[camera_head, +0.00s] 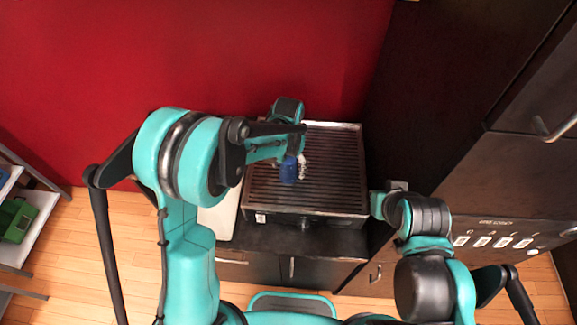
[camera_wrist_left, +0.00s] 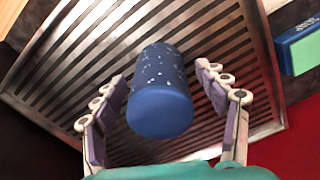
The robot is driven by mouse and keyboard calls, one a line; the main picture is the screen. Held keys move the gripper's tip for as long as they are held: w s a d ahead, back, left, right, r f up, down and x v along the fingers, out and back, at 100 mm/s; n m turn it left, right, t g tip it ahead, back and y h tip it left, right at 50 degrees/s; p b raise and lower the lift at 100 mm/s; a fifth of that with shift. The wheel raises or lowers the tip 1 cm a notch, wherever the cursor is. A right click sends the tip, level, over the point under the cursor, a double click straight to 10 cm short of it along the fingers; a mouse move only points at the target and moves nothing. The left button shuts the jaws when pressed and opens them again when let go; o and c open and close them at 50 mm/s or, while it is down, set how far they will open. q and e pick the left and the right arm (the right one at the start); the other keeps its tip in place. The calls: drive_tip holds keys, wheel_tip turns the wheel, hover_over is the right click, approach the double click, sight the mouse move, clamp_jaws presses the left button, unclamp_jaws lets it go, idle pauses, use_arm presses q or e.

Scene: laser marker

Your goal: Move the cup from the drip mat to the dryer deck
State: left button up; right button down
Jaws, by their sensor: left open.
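The blue cup (camera_head: 288,171) with white specks is on the slatted metal deck (camera_head: 335,170), left of its middle. In the left wrist view the cup (camera_wrist_left: 160,90) lies between the fingers of my left gripper (camera_wrist_left: 165,115), its smooth blue end towards the camera. The fingers are spread, with a gap on both sides of the cup. In the head view my left gripper (camera_head: 302,162) is at the cup, partly hidden by the arm. I cannot tell which surface is the drip mat. No right fingers show; my right arm is right of the deck.
A white flat surface (camera_head: 220,217) lies left of the deck, partly behind my left arm. A green and blue box (camera_wrist_left: 300,48) sits beyond the deck's edge in the wrist view. A red wall stands behind, dark cabinets (camera_head: 500,190) at right. The deck's right half is clear.

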use_arm(q)
wheel_tip(320, 180, up, 12)
drive_tip(key=shift+r+p, duration=0.1)
drive_tip(key=shift+p, duration=0.35)
drive_tip(key=shift+s+a+r, duration=0.15)
drive_tip(key=shift+r, duration=0.05)
drive_tip(key=s+a+r+n+t, duration=0.2)
drive_tip(key=s+a+t, duration=0.1)
drive_tip(key=s+a, duration=0.3)
drive_tip(key=s+a+r+n+t, duration=0.2)
drive_tip(key=s+a+t, duration=0.2)
drive_tip(key=s, duration=0.6)
drive_tip(key=a, duration=0.2)
drive_tip(key=shift+s+a+r+n, duration=0.2)
drive_tip(key=shift+s+a+n, duration=0.1)
drive_tip(key=shift+s+a, duration=0.1)
